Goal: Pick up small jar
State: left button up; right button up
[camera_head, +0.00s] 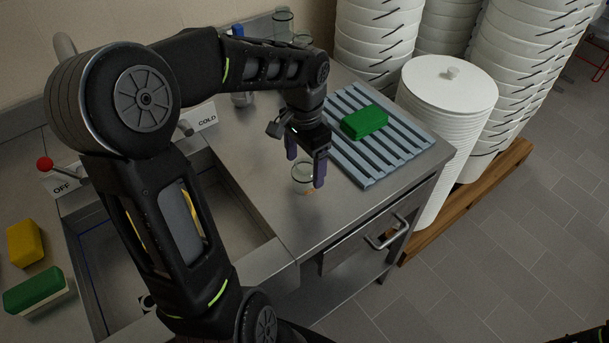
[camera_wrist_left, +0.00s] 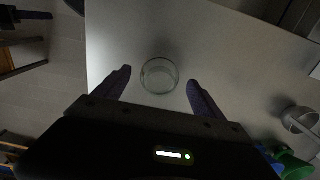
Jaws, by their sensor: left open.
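A small clear glass jar (camera_head: 303,179) stands on the steel counter, left of the slatted rack. My left gripper (camera_head: 305,170) is open above it, with its purple fingers pointing down. In the left wrist view the small jar (camera_wrist_left: 159,76) shows round rim-up, just beyond and between the tips of the open left gripper (camera_wrist_left: 157,84). The jar looks empty, and no finger clearly touches it. In the head view the fingers partly cover the jar. My right gripper is not seen.
A blue-grey slatted rack (camera_head: 352,157) holds a green sponge (camera_head: 364,122). A sink basin (camera_head: 235,225) lies left of the jar. Glassware (camera_head: 283,24) stands at the counter's back. Stacked white buckets (camera_head: 448,110) stand right of the counter. A yellow sponge (camera_head: 24,244) and a green sponge (camera_head: 35,290) lie far left.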

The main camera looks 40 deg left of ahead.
aim_at(305, 169)
pick_arm(q)
notch_tip(305, 169, down, 4)
jog(key=shift+f+p, duration=0.1)
jog(key=shift+p, duration=0.25)
dwell(0.4)
jog(key=c, duration=1.6)
